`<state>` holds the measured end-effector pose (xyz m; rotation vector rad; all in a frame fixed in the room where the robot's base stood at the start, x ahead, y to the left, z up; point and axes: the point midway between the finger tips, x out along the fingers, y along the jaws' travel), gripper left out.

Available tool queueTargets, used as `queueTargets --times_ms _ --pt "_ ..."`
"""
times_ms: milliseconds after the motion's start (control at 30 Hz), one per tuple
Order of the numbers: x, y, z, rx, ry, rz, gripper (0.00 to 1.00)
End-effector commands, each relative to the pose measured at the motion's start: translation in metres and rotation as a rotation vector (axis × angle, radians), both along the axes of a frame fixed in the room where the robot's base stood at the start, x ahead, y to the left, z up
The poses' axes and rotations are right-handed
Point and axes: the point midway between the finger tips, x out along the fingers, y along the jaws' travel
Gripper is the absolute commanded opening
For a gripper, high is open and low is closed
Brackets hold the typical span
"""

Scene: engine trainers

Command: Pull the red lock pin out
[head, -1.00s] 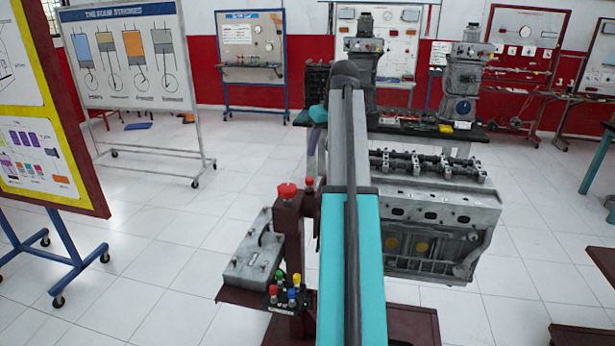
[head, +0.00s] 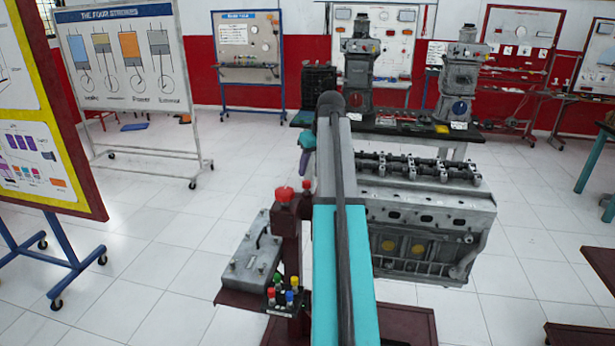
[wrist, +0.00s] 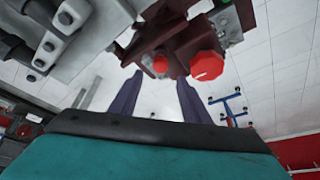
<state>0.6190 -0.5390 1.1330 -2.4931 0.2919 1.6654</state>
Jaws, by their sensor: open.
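Two red caps top the dark red post of the engine stand. The smaller red knob (head: 307,184) looks like the lock pin; it also shows in the wrist view (wrist: 160,65). The larger red mushroom-shaped cap (head: 284,193) is beside it and shows in the wrist view (wrist: 207,66). My gripper (wrist: 154,88) is open and empty, its two purple fingers apart with the smaller knob ahead between their tips. In the head view my gripper (head: 304,160) hangs just above the small knob, partly hidden by my arm. No contact shows.
The grey engine block (head: 425,235) stands right of the post, close to my arm. A grey battery-like box (head: 252,255) and a small panel of coloured knobs (head: 286,295) sit low on the left. Floor is open at left.

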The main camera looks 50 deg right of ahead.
Motion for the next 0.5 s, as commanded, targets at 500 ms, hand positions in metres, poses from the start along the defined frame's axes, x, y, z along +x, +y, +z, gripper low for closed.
queueTargets --times_ms 500 --pt "0.021 -0.004 -0.05 0.0 0.001 0.002 0.43"
